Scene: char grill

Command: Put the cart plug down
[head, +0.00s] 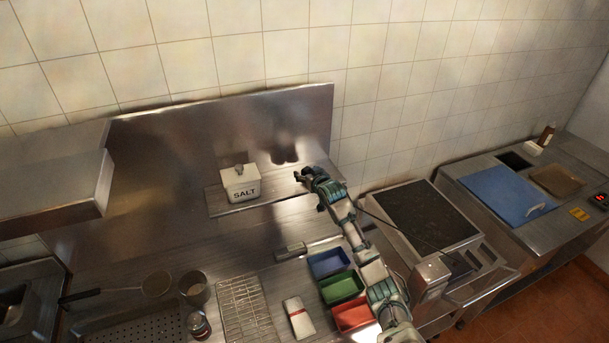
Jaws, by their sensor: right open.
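My right gripper (304,174) is at the far end of the arm that comes up from the bottom right. It is open, over the right end of the steel shelf (272,194). I cannot make out a cart plug between its dark fingers or elsewhere. A thin dark cable (412,232) runs beside the arm and across the dark-topped grill unit (430,214). Its ends are hard to make out. My left gripper is not in view.
Blue (328,262), green (341,287) and red (353,314) bins lie beside the arm. A wire rack (245,308) and a folded cloth (299,318) are on the counter. A steel box (431,277) stands right of the arm.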

